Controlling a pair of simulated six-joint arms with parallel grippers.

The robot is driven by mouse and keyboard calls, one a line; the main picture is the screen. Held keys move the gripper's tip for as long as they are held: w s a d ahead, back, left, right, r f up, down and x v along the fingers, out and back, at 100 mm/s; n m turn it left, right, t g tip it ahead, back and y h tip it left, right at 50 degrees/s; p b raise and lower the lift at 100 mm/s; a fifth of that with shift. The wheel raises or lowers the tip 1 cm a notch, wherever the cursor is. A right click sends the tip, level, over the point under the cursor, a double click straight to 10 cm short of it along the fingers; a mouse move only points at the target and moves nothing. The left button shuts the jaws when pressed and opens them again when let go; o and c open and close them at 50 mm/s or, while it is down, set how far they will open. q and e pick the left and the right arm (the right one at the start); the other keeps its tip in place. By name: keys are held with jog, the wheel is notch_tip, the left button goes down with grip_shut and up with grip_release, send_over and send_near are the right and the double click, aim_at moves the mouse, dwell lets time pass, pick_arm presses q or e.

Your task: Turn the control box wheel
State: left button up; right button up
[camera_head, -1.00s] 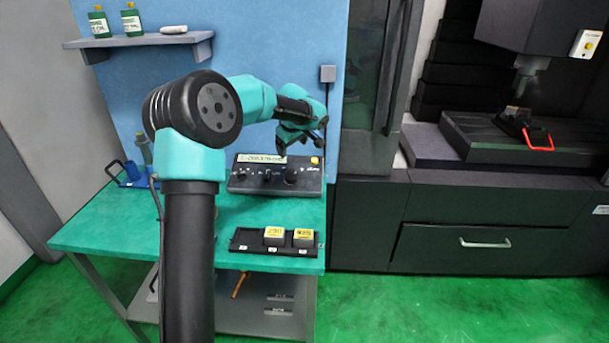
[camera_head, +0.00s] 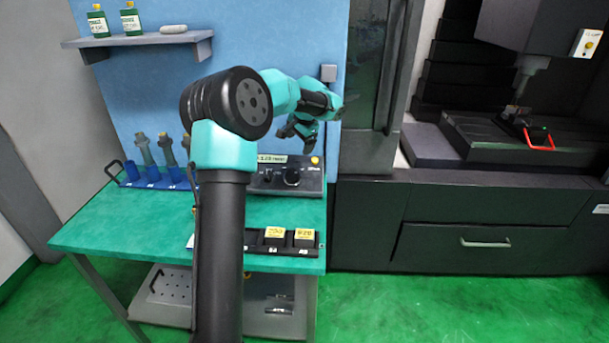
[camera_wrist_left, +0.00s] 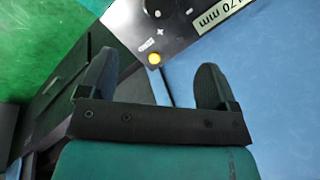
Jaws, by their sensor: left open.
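The dark control box (camera_head: 258,182) sits at the back right of the green table. Its round black wheel (camera_head: 292,177) is on the front panel, below and right of a pale display strip. A yellow button (camera_head: 315,160) is at its upper right corner. My left gripper (camera_head: 297,138) is open and empty, above the box and apart from the wheel. In the left wrist view, the box (camera_wrist_left: 160,28) and yellow button (camera_wrist_left: 154,58) show beyond the two spread fingers (camera_wrist_left: 153,82). I cannot make out the wheel there. My arm hides the box's left part. My right gripper is not in view.
A black tray with yellow-topped blocks (camera_head: 304,236) lies at the table's front right. A blue rack (camera_head: 131,172) with tools stands at the back left. A wall shelf (camera_head: 140,40) holds bottles. The green tabletop (camera_head: 115,222) is clear at front left.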

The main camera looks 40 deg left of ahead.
aim_at(293, 174)
pick_arm(q)
jog(key=shift+w+m, duration=0.1)
jog(key=shift+m, duration=0.5)
jog(key=x, duration=1.7)
jog(key=shift+f, duration=0.15)
jog(key=shift+c, duration=0.5)
jog(key=c, duration=0.8)
